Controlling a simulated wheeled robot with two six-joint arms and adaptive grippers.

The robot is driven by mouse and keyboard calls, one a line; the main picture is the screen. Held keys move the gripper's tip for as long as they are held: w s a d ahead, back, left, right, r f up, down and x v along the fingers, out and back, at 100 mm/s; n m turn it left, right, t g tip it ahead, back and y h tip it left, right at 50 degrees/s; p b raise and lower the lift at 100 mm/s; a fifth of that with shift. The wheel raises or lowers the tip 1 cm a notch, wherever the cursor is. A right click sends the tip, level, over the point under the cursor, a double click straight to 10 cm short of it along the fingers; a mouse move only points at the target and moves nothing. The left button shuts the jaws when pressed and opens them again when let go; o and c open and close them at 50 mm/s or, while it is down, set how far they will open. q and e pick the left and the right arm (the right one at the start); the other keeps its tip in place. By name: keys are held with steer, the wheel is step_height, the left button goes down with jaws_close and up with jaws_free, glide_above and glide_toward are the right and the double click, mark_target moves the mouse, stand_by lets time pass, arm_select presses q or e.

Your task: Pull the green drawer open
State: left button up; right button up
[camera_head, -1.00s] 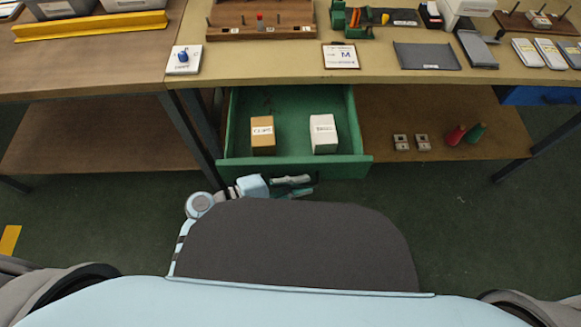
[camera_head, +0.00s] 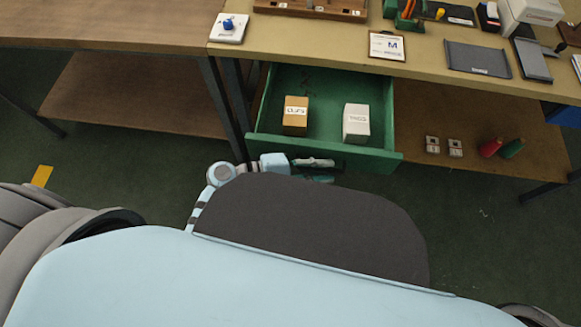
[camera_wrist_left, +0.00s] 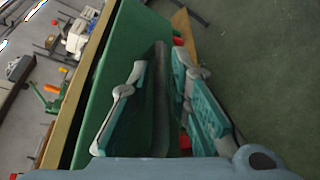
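The green drawer (camera_head: 330,155) stands pulled out from under the worktable, with its inside showing in the head view. A brown box (camera_head: 295,115) and a white box (camera_head: 356,123) lie in it. My left gripper (camera_head: 322,170) is low in front of the drawer front. In the left wrist view, its two fingers (camera_wrist_left: 160,70) stand apart on either side of a dark bar (camera_wrist_left: 161,105), which looks like the drawer's handle. Gaps seem to show beside the bar, so the fingers look open around it. My right gripper is not in view.
The worktable (camera_head: 430,70) carries a clipboard (camera_head: 387,46), a grey mat (camera_head: 478,60) and racks. Its lower shelf (camera_head: 420,115) holds small blocks and red and green cones. A second table (camera_head: 120,35) stands at left. Green floor (camera_head: 120,165) is free at front left.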

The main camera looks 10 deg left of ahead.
arm_select(q)
steer(key=v, duration=1.1)
steer(key=shift+a, duration=0.25)
